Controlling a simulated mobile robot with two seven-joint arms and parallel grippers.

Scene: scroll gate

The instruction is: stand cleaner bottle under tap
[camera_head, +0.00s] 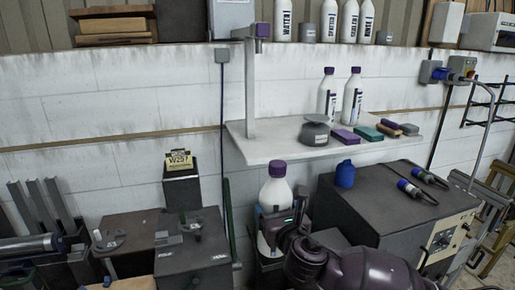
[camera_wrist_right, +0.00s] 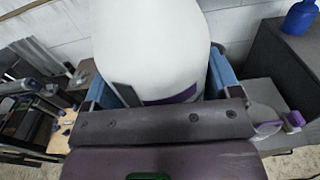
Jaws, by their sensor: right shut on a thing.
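A large white cleaner bottle with a purple cap (camera_head: 276,185) stands roughly upright in my right gripper (camera_head: 280,225), in front of the shelf and below its level. In the right wrist view the white bottle (camera_wrist_right: 150,50) fills the space between two blue-padded fingers, with a purple band low on it. The gripper is shut on it; the bottle's lower part is mostly hidden. A grey post with a short arm and a purple-tipped end, seemingly the tap (camera_head: 262,31), rises above the left end of the pale shelf (camera_head: 270,149). My left gripper is out of view.
Two white bottles with purple caps (camera_head: 352,97), a dark round pot (camera_head: 314,133) and several coloured blocks (camera_head: 345,137) occupy the shelf's middle and right. Its left front is clear. A dark cabinet (camera_head: 375,200) with a blue bottle (camera_head: 345,174) stands right of the gripper.

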